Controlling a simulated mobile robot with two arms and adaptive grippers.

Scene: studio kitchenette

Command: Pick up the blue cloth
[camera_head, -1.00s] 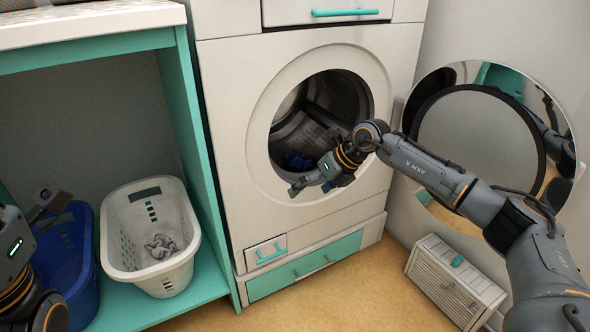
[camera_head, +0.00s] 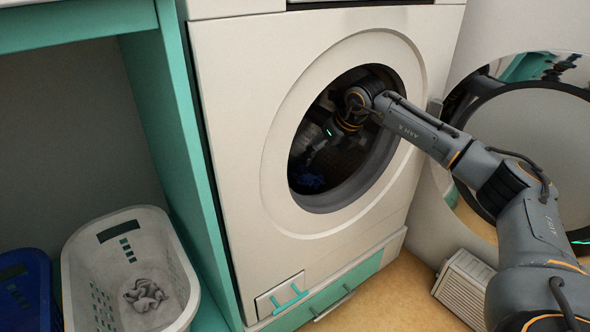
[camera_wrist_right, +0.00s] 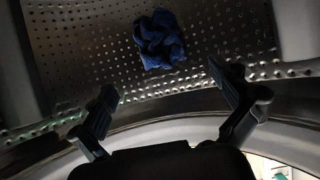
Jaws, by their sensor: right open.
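The blue cloth (camera_head: 309,181) lies crumpled at the bottom of the washing machine's drum, dim in the head view. In the right wrist view the blue cloth (camera_wrist_right: 159,40) rests on the perforated drum wall, beyond the fingertips. My right gripper (camera_head: 318,150) is inside the drum, above the cloth and apart from it. In the right wrist view my right gripper (camera_wrist_right: 168,90) has its two fingers spread wide with nothing between them. My left gripper is out of the head view.
The round door opening (camera_head: 330,200) surrounds my right arm. The open door (camera_head: 535,130) stands to the right. A white basket (camera_head: 110,250) with a grey cloth (camera_head: 146,295) and a blue basket (camera_head: 25,290) stand at left. A slatted white box (camera_head: 465,285) is on the floor.

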